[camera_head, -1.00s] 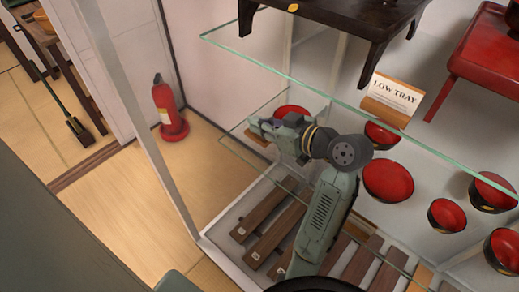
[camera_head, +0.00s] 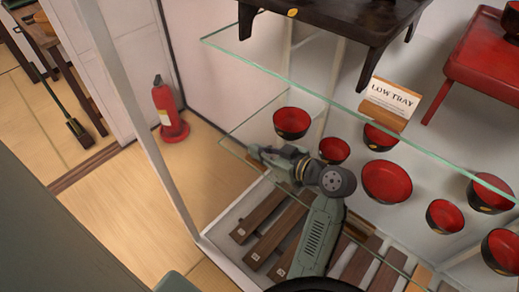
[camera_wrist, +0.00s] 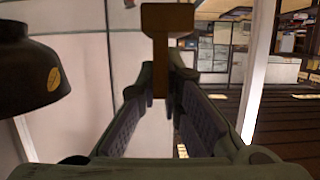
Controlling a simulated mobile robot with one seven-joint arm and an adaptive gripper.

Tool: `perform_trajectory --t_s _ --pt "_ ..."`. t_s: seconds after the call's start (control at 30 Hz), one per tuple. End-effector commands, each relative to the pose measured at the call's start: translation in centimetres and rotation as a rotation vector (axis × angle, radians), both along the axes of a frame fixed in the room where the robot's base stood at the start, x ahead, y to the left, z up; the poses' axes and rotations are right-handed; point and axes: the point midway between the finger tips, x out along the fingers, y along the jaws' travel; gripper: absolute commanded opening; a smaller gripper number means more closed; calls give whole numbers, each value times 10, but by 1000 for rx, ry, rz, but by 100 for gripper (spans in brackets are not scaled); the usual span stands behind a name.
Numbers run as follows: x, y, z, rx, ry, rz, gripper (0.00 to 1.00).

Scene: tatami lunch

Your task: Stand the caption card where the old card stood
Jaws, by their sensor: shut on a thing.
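My gripper (camera_head: 258,152) is at the left end of the lower glass shelf, near its front edge. In the wrist view its jaws (camera_wrist: 160,92) are shut on a brown wooden piece (camera_wrist: 168,19), which looks like the caption card's holder. A pale area shows between the jaws below it; I cannot tell if it is the card face. No lettering on it is readable. Another card reading "LOW TRAY" (camera_head: 395,95) stands in a wooden holder on the upper glass shelf.
Several black bowls with red insides stand on the lower shelf, one (camera_head: 291,123) just behind my gripper; a dark bowl (camera_wrist: 35,78) fills the wrist view's left. Dark wooden slats (camera_head: 262,215) lie below. A case post (camera_head: 165,150) stands left. A red extinguisher (camera_head: 168,108) is on the floor.

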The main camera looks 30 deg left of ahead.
Motion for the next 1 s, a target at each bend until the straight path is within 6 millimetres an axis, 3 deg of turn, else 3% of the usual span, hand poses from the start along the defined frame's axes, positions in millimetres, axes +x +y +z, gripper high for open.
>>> perform_trajectory --t_s 0.33,0.73,1.0 --pt "0 0 -2 0 0 0 26" --pt "0 -2 3 0 0 -1 27" --pt "-5 -50 14 1 -3 -6 27"
